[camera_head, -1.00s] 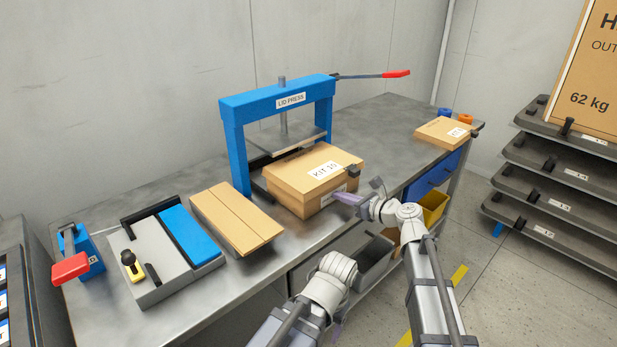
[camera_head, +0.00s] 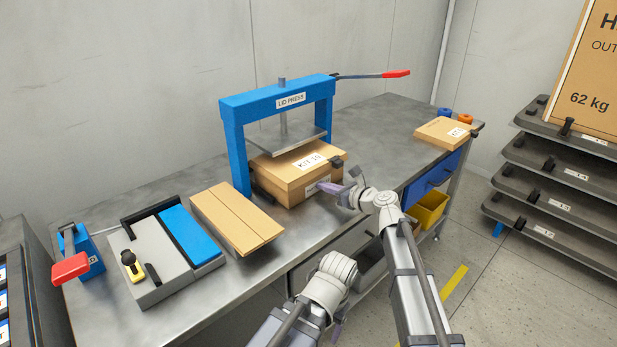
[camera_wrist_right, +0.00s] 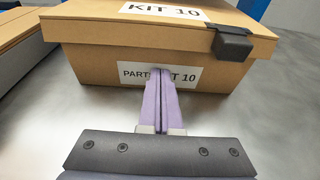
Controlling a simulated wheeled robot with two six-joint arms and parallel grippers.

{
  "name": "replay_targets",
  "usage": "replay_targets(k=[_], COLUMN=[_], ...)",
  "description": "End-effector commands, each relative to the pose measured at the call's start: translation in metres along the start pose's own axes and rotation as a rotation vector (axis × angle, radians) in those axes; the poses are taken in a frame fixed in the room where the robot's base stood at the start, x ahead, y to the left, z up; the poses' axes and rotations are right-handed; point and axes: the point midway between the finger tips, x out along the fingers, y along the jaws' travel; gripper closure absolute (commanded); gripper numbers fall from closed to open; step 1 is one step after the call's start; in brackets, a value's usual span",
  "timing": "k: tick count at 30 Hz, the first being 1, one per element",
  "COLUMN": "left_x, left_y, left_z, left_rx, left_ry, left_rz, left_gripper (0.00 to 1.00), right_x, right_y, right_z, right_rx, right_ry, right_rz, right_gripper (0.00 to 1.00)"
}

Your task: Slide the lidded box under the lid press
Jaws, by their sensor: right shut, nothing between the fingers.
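The lidded cardboard box (camera_head: 288,190), labelled KIT 10, stands on the bench with its rear part under the plate of the blue lid press (camera_head: 243,110). Its front part sticks out towards me. It fills much of the right wrist view (camera_wrist_right: 90,68). My right gripper (camera_head: 324,187) is shut and empty, its purple fingertips at the label on the box's front face. In the right wrist view the fingertips (camera_wrist_right: 160,72) appear to touch that face. My left gripper (camera_head: 338,331) hangs low in front of the bench, mostly hidden by its own wrist.
A flat cardboard piece (camera_head: 236,217) lies left of the box, beside a grey fixture (camera_head: 150,290) with a blue pad. The press lever with a red grip (camera_head: 396,74) points right. Another flat carton (camera_head: 440,132) lies at the bench's right end. Bench between is clear.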

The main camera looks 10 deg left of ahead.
Motion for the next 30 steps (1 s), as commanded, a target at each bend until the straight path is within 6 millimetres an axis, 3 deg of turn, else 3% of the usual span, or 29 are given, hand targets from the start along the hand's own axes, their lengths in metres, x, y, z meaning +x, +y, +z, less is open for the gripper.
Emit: replay_targets(k=[24, 30], left_x=[0.000, 0.000], left_y=[0.000, 0.000], left_z=[0.000, 0.000], left_rx=[0.000, 0.000], left_ry=[0.000, 0.000], left_rz=[0.000, 0.000], left_gripper=[0.29, 0.29], right_x=[0.054, 0.056], right_y=[0.000, 0.000], right_z=[0.014, 0.014], right_rx=[-0.001, 0.000], right_ry=[0.000, 0.000], right_rz=[0.000, 0.000], right_gripper=[1.00, 1.00])
